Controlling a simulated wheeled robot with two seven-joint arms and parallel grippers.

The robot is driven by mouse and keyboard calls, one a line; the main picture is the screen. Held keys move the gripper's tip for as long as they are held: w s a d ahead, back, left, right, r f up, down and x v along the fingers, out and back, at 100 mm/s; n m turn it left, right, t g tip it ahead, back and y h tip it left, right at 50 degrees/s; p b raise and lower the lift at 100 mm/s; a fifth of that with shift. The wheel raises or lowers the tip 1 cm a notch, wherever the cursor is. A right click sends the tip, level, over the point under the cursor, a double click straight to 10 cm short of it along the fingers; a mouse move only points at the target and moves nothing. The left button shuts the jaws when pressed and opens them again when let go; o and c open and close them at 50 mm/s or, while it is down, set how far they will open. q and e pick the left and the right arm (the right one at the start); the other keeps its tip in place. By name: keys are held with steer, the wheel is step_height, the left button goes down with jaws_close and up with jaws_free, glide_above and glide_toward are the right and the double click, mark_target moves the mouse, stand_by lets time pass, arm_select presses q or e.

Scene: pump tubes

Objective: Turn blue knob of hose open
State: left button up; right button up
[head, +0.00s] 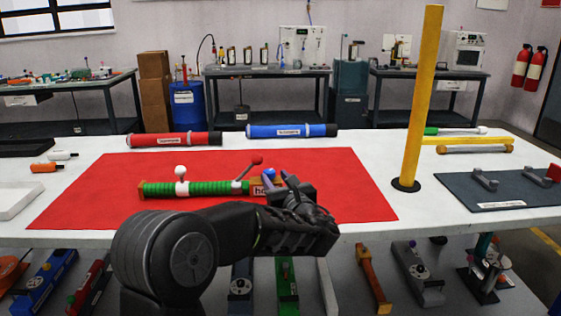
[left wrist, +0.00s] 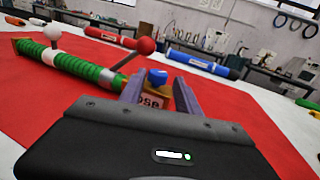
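The hose (head: 205,188) is a green ribbed tube with tan end blocks, lying on the red mat (head: 335,190). It carries a white ball knob (head: 180,170) and a red ball lever (head: 257,160). The blue knob (head: 269,174) is on the labelled right end block, and it also shows in the left wrist view (left wrist: 157,77). My left gripper (head: 287,181) is at that end block. In the left wrist view its two fingers (left wrist: 158,90) are apart, one on each side of the blue knob. Contact cannot be told. My right gripper is not in view.
A red tube (head: 174,139) and a blue tube (head: 291,131) lie behind the mat. A tall yellow post (head: 422,100) stands to the right, near a dark panel with handles (head: 500,188). The mat's right part is clear.

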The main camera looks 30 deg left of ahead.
mark_target(267, 170)
arm_select(q)
steer(key=shift+a+f, duration=0.15)
steer(key=shift+x, duration=3.9)
steer(key=shift+s+a, duration=0.1)
steer(key=shift+s, duration=0.05)
jaws_close()
steer(key=shift+b, duration=0.35)
